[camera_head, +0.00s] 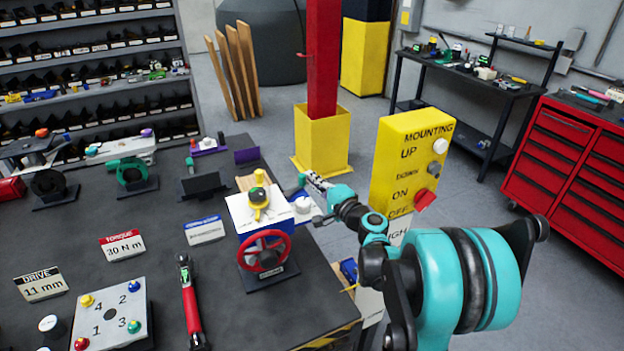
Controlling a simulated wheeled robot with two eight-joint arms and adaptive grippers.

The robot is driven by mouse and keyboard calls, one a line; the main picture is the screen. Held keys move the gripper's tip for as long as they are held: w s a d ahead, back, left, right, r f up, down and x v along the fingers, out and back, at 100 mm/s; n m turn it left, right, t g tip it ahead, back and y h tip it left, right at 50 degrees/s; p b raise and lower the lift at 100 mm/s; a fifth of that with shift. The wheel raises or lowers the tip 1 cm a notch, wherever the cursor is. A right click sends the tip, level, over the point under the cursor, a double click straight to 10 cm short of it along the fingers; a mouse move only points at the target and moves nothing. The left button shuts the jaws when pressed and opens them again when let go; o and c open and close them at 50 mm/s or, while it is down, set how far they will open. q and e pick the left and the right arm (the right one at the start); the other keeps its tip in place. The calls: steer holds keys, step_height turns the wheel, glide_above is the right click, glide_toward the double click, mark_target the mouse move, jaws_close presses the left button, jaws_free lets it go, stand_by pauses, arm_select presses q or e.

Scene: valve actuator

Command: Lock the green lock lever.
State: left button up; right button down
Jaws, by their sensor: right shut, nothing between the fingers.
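A white and blue valve actuator (241,209) stands on the dark workbench, with a red handwheel (264,251) on its front. My right arm comes in from the right, and my right gripper (305,183) is shut and empty just right of the actuator's top. Contact with the actuator cannot be made out. My left gripper is not in view.
A yellow control box (412,160) stands right of the bench, close to my right arm. A torque wrench (190,300) and a numbered plate (110,312) lie at the front left. A red post in a yellow base (322,140) stands behind the bench.

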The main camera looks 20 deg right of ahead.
step_height(320, 180, up, 10)
stand_by(0.7)
